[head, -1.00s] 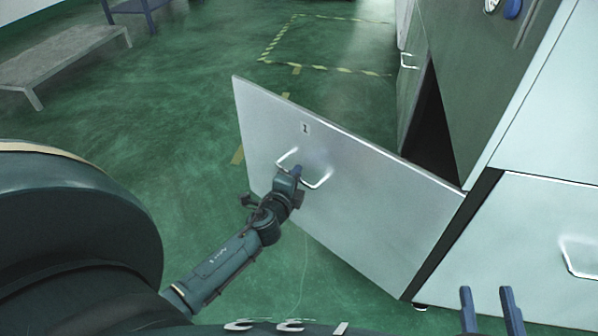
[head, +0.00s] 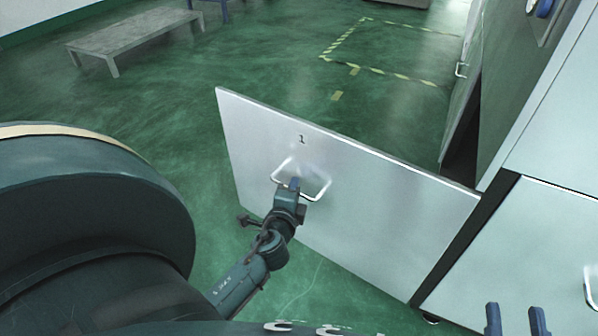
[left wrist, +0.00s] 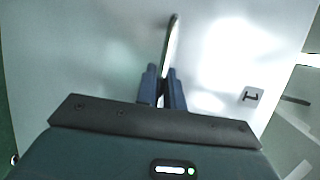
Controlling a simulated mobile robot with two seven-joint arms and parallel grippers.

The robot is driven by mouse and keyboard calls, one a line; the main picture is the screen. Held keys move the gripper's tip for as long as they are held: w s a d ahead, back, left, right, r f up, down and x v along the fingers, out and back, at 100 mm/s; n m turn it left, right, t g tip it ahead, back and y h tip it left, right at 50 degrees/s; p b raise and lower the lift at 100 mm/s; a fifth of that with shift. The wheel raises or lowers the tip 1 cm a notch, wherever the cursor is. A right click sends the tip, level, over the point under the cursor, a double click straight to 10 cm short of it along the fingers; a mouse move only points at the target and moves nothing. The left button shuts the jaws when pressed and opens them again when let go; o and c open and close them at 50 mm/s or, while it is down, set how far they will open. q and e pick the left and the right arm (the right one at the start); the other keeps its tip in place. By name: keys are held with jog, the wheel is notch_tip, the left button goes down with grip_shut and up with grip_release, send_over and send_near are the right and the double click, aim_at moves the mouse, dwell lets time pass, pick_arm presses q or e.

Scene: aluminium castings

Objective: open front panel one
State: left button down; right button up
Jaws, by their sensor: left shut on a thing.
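Front panel one (head: 370,200) is a pale grey hinged door with a "1" mark, swung well out from the cabinet, with its hinge edge at the right. Its wire handle (head: 318,188) is held by my left gripper (head: 294,186), which is shut on it. In the left wrist view the blue fingers (left wrist: 161,92) close around the handle bar (left wrist: 172,40) in front of the pale panel face (left wrist: 90,50). The fingers of my right gripper (head: 515,320) show at the bottom right, apart from each other with nothing seen between them.
The cabinet's adjoining front panel (head: 530,250) with its own handle (head: 590,288) is closed at the right. A dark opening (head: 462,160) shows behind the open panel. A grey bench (head: 130,40) stands far left. The green floor left of the panel is clear.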

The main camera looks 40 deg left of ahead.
pick_arm(q)
jog(key=shift+s+d, duration=0.1)
jog(key=shift+s, duration=0.25)
pick_arm(e)
jog(key=shift+d+r, duration=0.1)
jog(key=shift+d, duration=0.05)
pick_arm(q)
jog(key=c, duration=1.5)
grip_release()
jog(key=shift+s, duration=0.1)
pick_arm(e)
jog(key=shift+d, duration=0.1)
